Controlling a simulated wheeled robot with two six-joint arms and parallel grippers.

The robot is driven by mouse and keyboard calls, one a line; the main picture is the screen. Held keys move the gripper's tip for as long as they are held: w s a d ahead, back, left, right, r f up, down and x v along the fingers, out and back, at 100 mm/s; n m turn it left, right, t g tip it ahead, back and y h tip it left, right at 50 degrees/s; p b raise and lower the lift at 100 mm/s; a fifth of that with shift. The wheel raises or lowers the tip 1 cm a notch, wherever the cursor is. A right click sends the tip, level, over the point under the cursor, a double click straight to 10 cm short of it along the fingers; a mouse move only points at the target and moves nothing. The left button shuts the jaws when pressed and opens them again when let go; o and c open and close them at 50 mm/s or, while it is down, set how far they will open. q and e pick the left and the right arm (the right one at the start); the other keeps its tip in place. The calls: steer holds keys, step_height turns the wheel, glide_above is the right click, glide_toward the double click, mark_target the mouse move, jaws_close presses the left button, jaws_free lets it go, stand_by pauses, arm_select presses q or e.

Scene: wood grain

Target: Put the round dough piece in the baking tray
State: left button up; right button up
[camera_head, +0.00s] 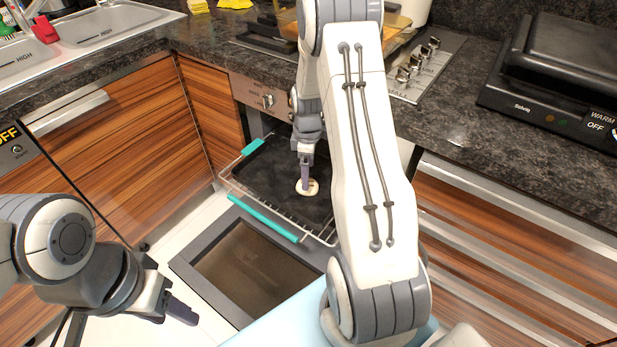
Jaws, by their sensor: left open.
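The round dough piece (313,189) is pale and shows at the fingertips of my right gripper (306,182), over the dark baking tray (268,188). The fingers cover part of the dough. I cannot tell whether they are shut on it or whether it rests on the tray. The tray sits on a pulled-out wire oven rack. My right arm hides the tray's right part. My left gripper (178,308) is open and empty at the lower left, away from the tray.
The open oven door (240,277) lies below the rack, which has teal edge strips (262,218). Wooden cabinets flank the oven. A sink (110,22) is at the upper left and a black appliance (555,75) stands on the right counter.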

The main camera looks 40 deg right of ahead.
steer(key=shift+r, duration=0.85)
steer(key=shift+a+r, duration=0.15)
steer(key=shift+a, duration=0.05)
steer(key=s+a+r, duration=0.3)
steer(key=a+r, duration=0.3)
steer(key=a, duration=0.5)
steer(key=s+a+r, duration=0.4)
steer(key=a+r, duration=0.1)
steer(key=a, duration=0.6)
steer(key=s+a+r+m, duration=0.1)
steer(key=s+a, duration=0.3)
steer(key=s, duration=0.4)
steer(key=s+a+r+m+y, duration=0.1)
steer(key=s+a+r, duration=0.2)
steer(key=s, duration=0.6)
steer(key=shift+a, duration=0.55)
steer(key=shift+s, duration=0.1)
